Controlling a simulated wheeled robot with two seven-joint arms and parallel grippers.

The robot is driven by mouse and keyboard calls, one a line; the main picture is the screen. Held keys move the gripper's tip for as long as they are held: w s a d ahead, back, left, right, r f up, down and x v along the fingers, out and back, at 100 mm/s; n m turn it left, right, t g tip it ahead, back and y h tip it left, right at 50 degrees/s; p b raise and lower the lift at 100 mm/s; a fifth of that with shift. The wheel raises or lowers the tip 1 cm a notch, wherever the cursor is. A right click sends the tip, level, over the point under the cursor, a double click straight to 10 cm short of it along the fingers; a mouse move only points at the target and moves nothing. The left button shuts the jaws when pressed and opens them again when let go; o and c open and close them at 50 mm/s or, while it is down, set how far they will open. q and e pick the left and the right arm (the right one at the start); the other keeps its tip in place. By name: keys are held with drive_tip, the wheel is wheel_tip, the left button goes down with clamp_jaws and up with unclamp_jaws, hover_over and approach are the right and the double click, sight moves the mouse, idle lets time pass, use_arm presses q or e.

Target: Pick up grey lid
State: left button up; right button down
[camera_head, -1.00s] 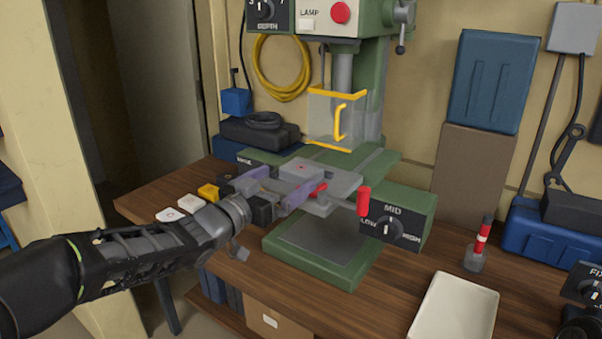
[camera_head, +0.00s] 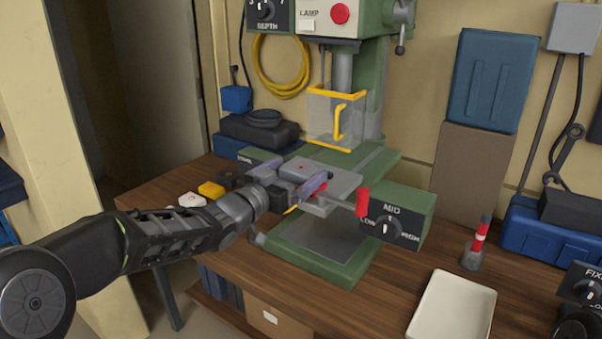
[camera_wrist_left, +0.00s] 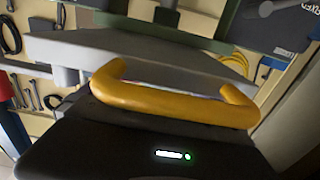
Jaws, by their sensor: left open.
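A flat grey piece with a small red dot, which looks like the grey lid (camera_head: 309,166), lies on the grey table of the green drill press in the head view. My left gripper (camera_head: 293,175) is open at its near left side, with one purplish finger towards the back and the other towards the front. The arm partly hides the near side, so I cannot tell whether the fingers touch it. The left wrist view shows a yellow bar (camera_wrist_left: 175,103) over a black body and a grey slab (camera_wrist_left: 70,48) beyond. My right gripper is not in view.
The drill press has a clear guard (camera_head: 335,118) above its table and a red-knobbed lever (camera_head: 362,202) at right. A yellow block (camera_head: 211,189) and white pieces (camera_head: 192,200) lie left of the gripper. A white tray (camera_head: 452,305) stands front right.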

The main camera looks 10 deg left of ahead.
sight(294, 172)
use_arm(q)
drive_tip(key=shift+c, duration=0.2)
drive_tip(key=c, duration=1.3)
drive_tip(key=shift+o, duration=0.2)
wheel_tip(294, 172, up, 10)
drive_tip(key=shift+r+p, duration=0.1)
drive_tip(key=shift+p, duration=0.8)
